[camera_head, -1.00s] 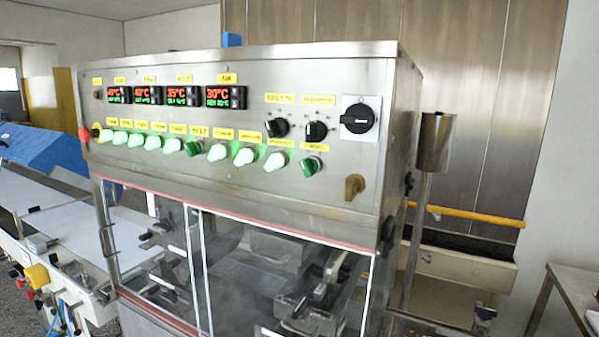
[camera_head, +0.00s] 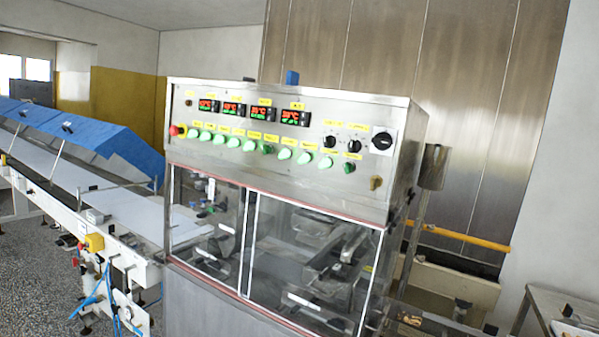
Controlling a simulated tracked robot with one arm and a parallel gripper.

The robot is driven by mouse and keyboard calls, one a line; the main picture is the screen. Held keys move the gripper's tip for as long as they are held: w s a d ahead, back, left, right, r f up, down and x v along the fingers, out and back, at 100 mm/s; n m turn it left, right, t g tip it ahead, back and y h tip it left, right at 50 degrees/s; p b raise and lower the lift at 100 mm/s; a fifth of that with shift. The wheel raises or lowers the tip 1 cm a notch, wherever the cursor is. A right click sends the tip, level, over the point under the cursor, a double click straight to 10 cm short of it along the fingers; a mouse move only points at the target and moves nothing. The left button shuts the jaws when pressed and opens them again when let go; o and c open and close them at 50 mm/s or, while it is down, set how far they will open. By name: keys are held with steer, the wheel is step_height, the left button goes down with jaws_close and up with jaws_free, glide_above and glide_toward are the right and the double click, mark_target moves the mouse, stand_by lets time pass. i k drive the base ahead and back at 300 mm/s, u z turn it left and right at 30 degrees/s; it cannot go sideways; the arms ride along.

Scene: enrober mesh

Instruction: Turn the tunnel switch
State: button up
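The steel control panel (camera_head: 300,182) of the enrober faces me in the middle of the view. A row of switches (camera_head: 248,146) runs across it under small yellow labels. Most of them glow green; a darker green one (camera_head: 265,149) sits mid-row and another (camera_head: 349,167) at the right end. The labels are too small to read, so I cannot tell which is the tunnel switch. Two black knobs (camera_head: 330,141) and a large black rotary switch (camera_head: 382,141) sit to the right. My gripper is not in view.
Clear guard doors (camera_head: 310,250) are below the panel. A conveyor with a white belt (camera_head: 100,197) and blue covers (camera_head: 120,150) extends left. A yellow bar (camera_head: 460,237) and a steel cylinder (camera_head: 434,167) are at the right. Grey floor shows at lower left.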

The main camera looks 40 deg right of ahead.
mark_target(348, 167)
steer(key=u, duration=0.45)
steer(key=k, duration=0.6)
steer(key=u, duration=0.15)
steer(key=i, duration=1.05)
steer(key=z, duration=1.1)
steer(key=i, duration=1.1)
steer(key=z, duration=0.5)
